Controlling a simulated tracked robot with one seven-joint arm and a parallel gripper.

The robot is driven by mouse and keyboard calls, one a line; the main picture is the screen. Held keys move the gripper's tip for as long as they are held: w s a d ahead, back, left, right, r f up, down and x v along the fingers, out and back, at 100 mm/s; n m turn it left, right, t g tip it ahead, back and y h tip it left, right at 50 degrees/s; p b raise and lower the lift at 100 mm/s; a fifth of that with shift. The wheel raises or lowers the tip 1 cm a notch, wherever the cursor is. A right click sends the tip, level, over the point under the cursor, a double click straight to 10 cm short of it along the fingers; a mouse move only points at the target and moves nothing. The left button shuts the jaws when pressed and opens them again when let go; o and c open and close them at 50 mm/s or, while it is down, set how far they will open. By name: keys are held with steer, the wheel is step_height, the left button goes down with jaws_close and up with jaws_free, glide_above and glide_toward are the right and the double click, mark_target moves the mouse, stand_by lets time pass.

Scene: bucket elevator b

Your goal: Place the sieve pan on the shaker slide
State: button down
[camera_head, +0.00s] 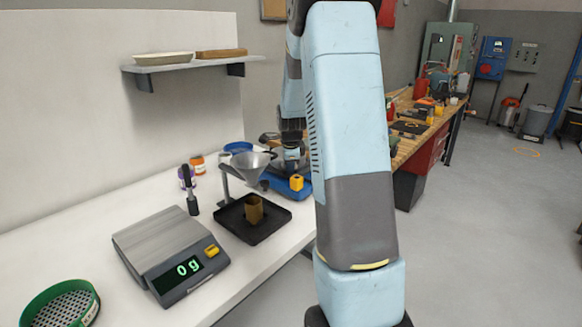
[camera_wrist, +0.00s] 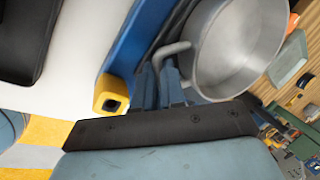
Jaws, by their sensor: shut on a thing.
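The sieve pan (camera_wrist: 238,45) is a round grey metal pan with a bent handle, in the upper right of the wrist view. My gripper (camera_wrist: 170,72) is shut on its handle; the contact is partly hidden. The pan's inside looks bare. The blue shaker base (camera_head: 274,186) with a yellow knob (camera_head: 296,182) is on the white bench, partly behind my arm. In the wrist view the blue base (camera_wrist: 140,35) runs close beside the pan, with the yellow knob (camera_wrist: 112,93) below. I cannot tell whether the pan touches the slide. My arm hides most of this spot in the head view.
A funnel stand (camera_head: 247,165) over a black tray (camera_head: 252,222) stands left of the shaker. A scale reading 0 g (camera_head: 172,252) and a green-rimmed sieve (camera_head: 62,304) are nearer. A shelf (camera_head: 190,66) hangs above. A wooden workbench (camera_head: 410,147) is beyond.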

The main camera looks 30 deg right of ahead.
steer(key=c, duration=1.2)
jaws_free()
steer(key=shift+r, duration=0.1)
steer(key=v, duration=1.1)
steer(key=s+a+r+n+t+y, duration=0.1)
steer(key=s+a+r+n, duration=0.35)
steer(key=s+a, duration=0.2)
steer(key=s+a+r+n, duration=0.4)
steer(key=s+a+n, duration=0.15)
steer(key=s, duration=0.25)
steer(key=s+a+n, duration=0.2)
steer(key=s+n, duration=0.2)
steer(key=s, duration=0.1)
steer(key=s+a+n, duration=0.3)
steer(key=s+n, duration=0.1)
steer(key=s, duration=0.2)
steer(key=s+a+n+t, duration=0.1)
steer(key=s+a+n, duration=0.1)
steer(key=s+n, duration=0.2)
steer(key=shift+s+a+f+n+y, duration=0.15)
steer(key=shift+s+n+y, duration=0.15)
steer(key=shift+s, duration=0.7)
